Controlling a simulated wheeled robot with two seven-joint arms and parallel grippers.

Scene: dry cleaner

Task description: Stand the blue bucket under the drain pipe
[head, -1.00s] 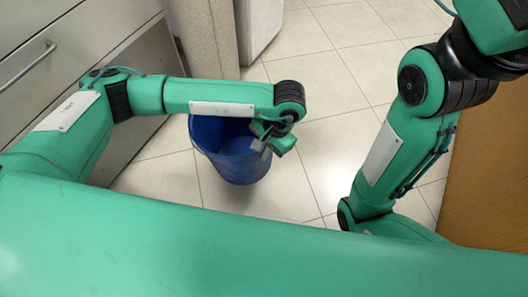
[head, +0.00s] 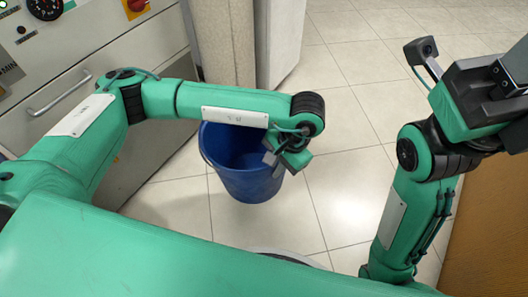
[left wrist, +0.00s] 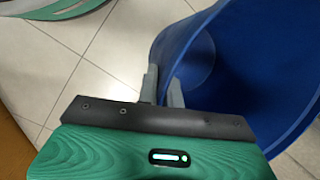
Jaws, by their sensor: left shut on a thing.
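The blue bucket (head: 248,186) hangs or stands upright over the tiled floor, left of centre in the head view. Its open mouth faces up and it looks empty where I can see in. My left gripper (head: 272,160) is shut on its right rim. In the left wrist view the fingers (left wrist: 162,86) pinch the wall of the bucket (left wrist: 235,70). Whether its base touches the floor I cannot tell. My left forearm covers part of the far rim. My right gripper (head: 435,66) is raised at the upper right, away from the bucket, its opening unclear. I cannot make out a drain pipe.
A grey machine front with a bar handle (head: 58,94), a dial and a red switch (head: 137,5) stands at left. A beige post (head: 226,40) and a pale cabinet (head: 279,40) stand behind the bucket. A brown wooden surface (head: 487,215) is at right. Tiled floor between is clear.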

